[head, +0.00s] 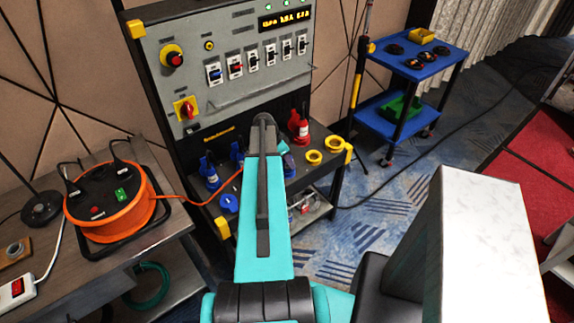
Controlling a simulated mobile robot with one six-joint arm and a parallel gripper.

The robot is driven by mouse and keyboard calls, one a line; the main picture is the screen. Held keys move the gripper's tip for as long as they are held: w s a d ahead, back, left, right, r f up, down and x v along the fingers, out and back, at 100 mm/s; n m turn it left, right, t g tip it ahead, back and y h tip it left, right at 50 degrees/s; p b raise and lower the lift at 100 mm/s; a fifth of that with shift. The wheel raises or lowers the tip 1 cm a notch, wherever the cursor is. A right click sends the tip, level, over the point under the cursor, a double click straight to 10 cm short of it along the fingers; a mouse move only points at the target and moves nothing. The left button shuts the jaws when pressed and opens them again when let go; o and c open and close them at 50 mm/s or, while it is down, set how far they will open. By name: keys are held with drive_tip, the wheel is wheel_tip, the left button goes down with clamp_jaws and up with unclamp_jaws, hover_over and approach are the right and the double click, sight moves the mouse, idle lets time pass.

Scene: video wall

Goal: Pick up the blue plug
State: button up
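A blue plug (209,172) stands on the left part of the shelf below the grey switch panel. Another blue connector (237,154) shows just right of it, partly hidden by my arm. A round blue piece (229,204) sits at the shelf's front edge. My teal and black arm reaches up the middle of the picture to the shelf. A small teal part shows at the right of its far end. The fingers of my gripper are hidden behind the arm, so its distance to the blue plug cannot be seen.
Red connectors (300,123) and yellow rings (314,157) share the shelf. An orange cable reel (108,205) sits on the left bench (185,222), its cord running toward the shelf. A blue cart (436,62) stands at the back right. Patterned carpet with a dark cable lies between.

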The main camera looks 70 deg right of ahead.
idle(0.3)
drive_tip(key=c, duration=0.8)
drive_tip(key=shift+r, duration=0.2)
drive_tip(key=shift+r+b, duration=0.65)
drive_tip(key=shift+r, duration=0.1)
drive_tip(key=shift+r+b, duration=0.4)
drive_tip(key=shift+r, duration=0.45)
drive_tip(key=s+a, duration=0.1)
drive_tip(key=a, duration=0.3)
drive_tip(key=s+a+r+b, duration=0.1)
drive_tip(key=s+a, duration=0.1)
drive_tip(key=a, duration=0.2)
drive_tip(key=s+a, duration=0.1)
drive_tip(key=a, duration=0.3)
drive_tip(key=shift+s+a+r, duration=0.3)
drive_tip(key=shift+s+a, duration=0.1)
drive_tip(key=p, duration=0.3)
drive_tip(key=shift+s+a+r+p, duration=0.1)
drive_tip(key=shift+a+p, duration=0.2)
drive_tip(key=shift+p, duration=0.1)
